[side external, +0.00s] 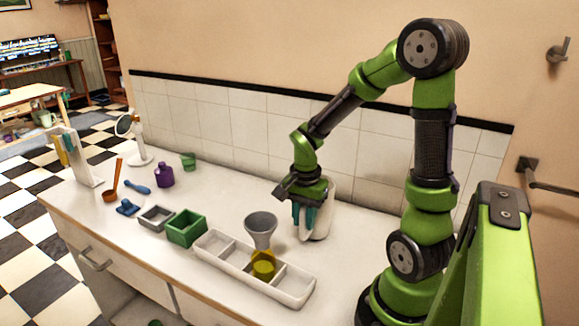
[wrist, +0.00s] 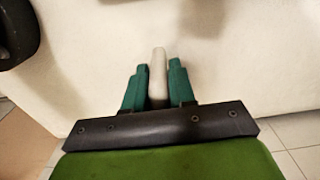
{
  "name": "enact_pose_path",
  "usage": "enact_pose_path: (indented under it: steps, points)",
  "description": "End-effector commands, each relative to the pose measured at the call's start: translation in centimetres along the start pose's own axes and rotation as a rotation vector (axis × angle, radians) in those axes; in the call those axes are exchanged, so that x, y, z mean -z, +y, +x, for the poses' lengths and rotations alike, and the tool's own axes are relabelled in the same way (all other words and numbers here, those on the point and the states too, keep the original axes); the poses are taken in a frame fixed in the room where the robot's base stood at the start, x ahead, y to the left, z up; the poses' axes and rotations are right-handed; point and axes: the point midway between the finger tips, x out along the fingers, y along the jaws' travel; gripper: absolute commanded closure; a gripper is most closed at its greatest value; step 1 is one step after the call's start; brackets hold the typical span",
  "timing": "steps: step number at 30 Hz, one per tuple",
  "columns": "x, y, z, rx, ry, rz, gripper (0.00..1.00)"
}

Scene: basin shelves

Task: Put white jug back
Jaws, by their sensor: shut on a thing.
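The white jug (side external: 325,222) is at the back of the counter near the tiled wall, partly hidden behind my gripper (side external: 303,218). It looks upright. I cannot tell whether its base touches the counter. My gripper points down, its teal fingers shut on the jug's narrow white part, likely its handle. In the wrist view this pale upright piece (wrist: 158,72) sits between the two fingers (wrist: 155,88).
A white divided tray (side external: 216,248) holds a yellow thing under a grey funnel (side external: 261,229). Left of it are a green box (side external: 186,229), a grey box (side external: 156,217), a purple bottle (side external: 164,176) and a green cup (side external: 188,161). The counter behind the tray is clear.

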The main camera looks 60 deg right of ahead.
Motion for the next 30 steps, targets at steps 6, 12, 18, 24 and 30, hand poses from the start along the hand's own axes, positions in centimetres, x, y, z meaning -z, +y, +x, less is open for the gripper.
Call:
enact_pose_path:
  steps: [6, 12, 18, 24, 30]
  points:
    - [0.02, -0.03, 0.42, 0.001, 0.001, 0.000, 1.00]
    - [0.01, -0.03, 0.79, 0.001, 0.001, 0.000, 1.00]
    - [0.02, -0.04, 0.80, 0.001, 0.001, 0.000, 0.49]
    - [0.01, -0.03, 0.81, 0.001, 0.001, 0.000, 0.45]
    - [0.05, -0.06, 0.27, 0.002, 0.002, 0.000, 0.45]
